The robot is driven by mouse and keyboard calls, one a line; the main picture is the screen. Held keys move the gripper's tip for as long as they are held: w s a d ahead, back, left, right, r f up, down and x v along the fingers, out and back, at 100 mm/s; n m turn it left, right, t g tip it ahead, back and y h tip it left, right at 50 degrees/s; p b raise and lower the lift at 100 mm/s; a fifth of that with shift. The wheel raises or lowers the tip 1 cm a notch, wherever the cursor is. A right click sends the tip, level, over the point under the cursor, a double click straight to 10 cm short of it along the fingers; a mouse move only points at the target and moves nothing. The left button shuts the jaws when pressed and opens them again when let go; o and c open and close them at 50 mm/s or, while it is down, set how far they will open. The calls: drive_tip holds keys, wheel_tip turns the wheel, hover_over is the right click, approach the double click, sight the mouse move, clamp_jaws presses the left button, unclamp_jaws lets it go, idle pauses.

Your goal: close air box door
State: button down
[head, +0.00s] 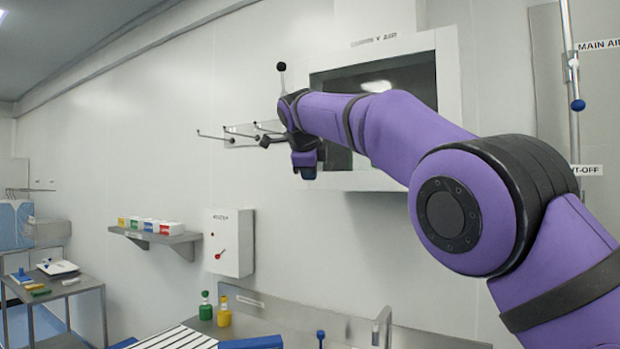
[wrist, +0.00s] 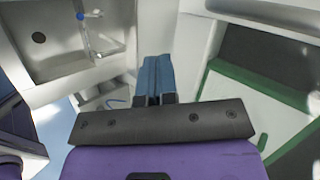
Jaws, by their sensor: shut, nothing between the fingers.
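My gripper (head: 305,165) hangs in front of the frame's left side, with blue fingertips pointing down. In the wrist view its blue fingers (wrist: 157,78) are together with nothing between them. A pale panel with green edging (wrist: 235,105) and a dark area beyond it lie right of the fingers; whether it is the door is unclear.
Thin rods with dark ends (head: 228,138) stick out left of my gripper. A white switch box (head: 229,242) and a shelf with coloured boxes (head: 150,236) are on the wall lower left. A sink (wrist: 75,50) shows in the wrist view. A pipe (head: 572,95) stands at right.

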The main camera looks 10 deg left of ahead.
drive_tip(key=s+a+r, duration=0.2)
drive_tip(key=s+r, duration=0.3)
drive_tip(key=s, duration=0.1)
drive_tip(key=s+d+n+g, duration=0.2)
drive_tip(key=d+n, duration=0.3)
drive_tip(key=d, duration=1.9)
drive_tip(key=s+d+f+n, duration=0.3)
drive_tip(key=s+d, duration=0.4)
drive_tip(key=d, duration=0.2)
drive_tip(key=s+d+f+n+g, duration=0.1)
drive_tip(key=s+d+f+n, duration=0.2)
drive_tip(key=s+d+f, duration=0.35)
drive_tip(key=s+d+f+n+g, duration=0.1)
drive_tip(key=s+d+f+n, duration=0.2)
drive_tip(key=s, duration=0.6)
drive_tip(key=s+d+f+n, duration=0.3)
drive_tip(key=s+f, duration=1.2)
drive_tip(key=shift+d+f+n, duration=0.15)
drive_tip(key=shift+f+n, duration=0.25)
drive_tip(key=shift+w, duration=0.1)
